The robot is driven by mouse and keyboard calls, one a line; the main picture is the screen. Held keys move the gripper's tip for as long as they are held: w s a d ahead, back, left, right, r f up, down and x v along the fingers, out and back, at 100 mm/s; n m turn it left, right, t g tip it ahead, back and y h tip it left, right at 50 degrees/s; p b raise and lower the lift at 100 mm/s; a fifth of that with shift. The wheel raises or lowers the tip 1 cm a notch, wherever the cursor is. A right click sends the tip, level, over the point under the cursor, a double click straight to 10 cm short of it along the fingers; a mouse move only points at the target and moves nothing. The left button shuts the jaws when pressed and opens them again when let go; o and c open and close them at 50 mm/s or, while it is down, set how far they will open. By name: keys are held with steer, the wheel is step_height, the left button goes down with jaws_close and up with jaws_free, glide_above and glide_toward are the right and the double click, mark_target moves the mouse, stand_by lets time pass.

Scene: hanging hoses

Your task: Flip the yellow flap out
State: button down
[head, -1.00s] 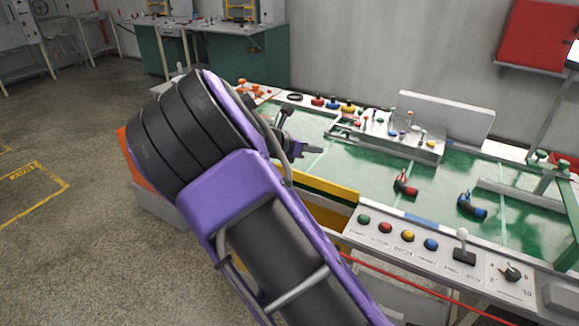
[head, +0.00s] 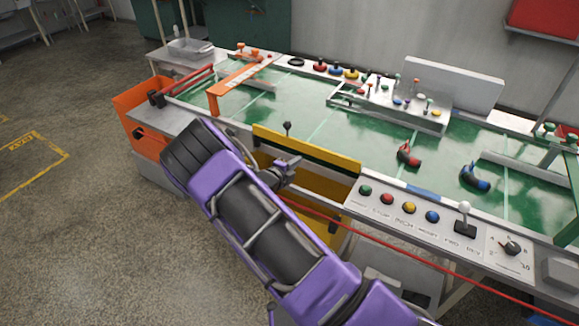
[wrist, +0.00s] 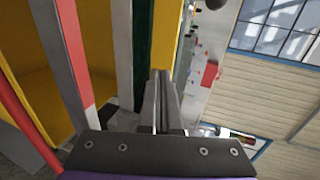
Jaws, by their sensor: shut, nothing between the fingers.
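The yellow flap (head: 318,153) is a long panel standing up along the front edge of the green table. In the wrist view it is a yellow strip (wrist: 167,30) seen edge-on, just beyond my fingertips. My gripper (head: 294,162) is shut and empty, at the front side of the flap near its middle. In the wrist view, the closed fingers (wrist: 160,80) point along the flap. I cannot tell whether they touch it. A black knob on a stem (head: 287,127) rises by the flap's top edge.
A yellow-walled opening (head: 310,198) lies below the flap. A red hose (head: 400,256) runs along the table front. A button panel (head: 375,206) is to the right. An orange bin (head: 140,115) and orange bar (head: 243,80) are to the left.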

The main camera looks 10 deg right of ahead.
mark_target(310, 148)
steer(key=x, duration=0.2)
steer(key=r+x, duration=0.1)
steer(key=x, duration=0.4)
steer(key=shift+w+d+r, duration=0.1)
steer(key=shift+w+r, duration=0.05)
steer(key=shift+w, duration=0.05)
